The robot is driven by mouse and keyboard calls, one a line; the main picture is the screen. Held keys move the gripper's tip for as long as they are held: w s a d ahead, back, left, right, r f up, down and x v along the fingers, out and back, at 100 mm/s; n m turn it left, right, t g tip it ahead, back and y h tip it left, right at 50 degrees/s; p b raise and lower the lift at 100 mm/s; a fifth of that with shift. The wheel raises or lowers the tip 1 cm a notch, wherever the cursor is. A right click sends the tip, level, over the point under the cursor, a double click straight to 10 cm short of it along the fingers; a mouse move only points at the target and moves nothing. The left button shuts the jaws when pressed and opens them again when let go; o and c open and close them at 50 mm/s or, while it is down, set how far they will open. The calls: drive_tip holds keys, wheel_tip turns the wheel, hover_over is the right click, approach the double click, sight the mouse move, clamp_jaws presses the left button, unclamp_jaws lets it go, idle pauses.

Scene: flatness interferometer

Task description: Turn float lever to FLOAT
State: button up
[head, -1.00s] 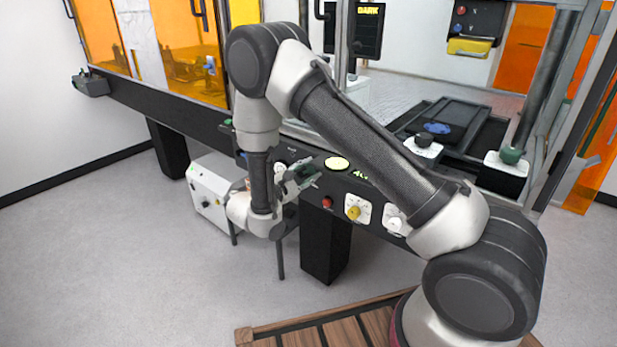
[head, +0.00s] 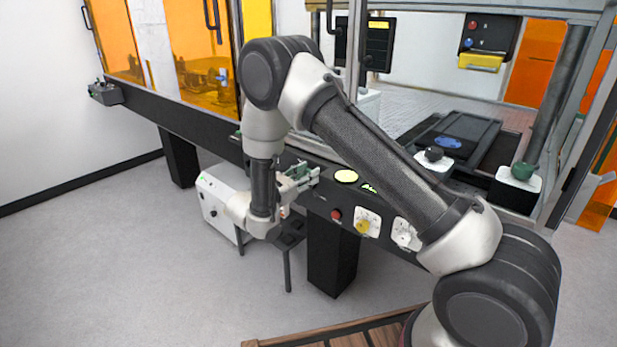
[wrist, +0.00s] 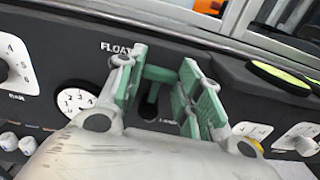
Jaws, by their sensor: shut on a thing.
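The lever itself is hidden there by my gripper and arm.
A white dial (wrist: 76,99) sits left of the lever. A red button (head: 336,214), a yellow knob (head: 363,226) and a white knob (head: 404,235) lie to the right along the panel. A white box (head: 215,205) stands on the floor below. Open floor lies at left.

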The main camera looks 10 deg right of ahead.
drive_tip(key=shift+w+a+n, duration=0.15)
drive_tip(key=shift+n, duration=0.25)
drive_tip(key=o, duration=1)
drive_tip(key=v, duration=1.2)
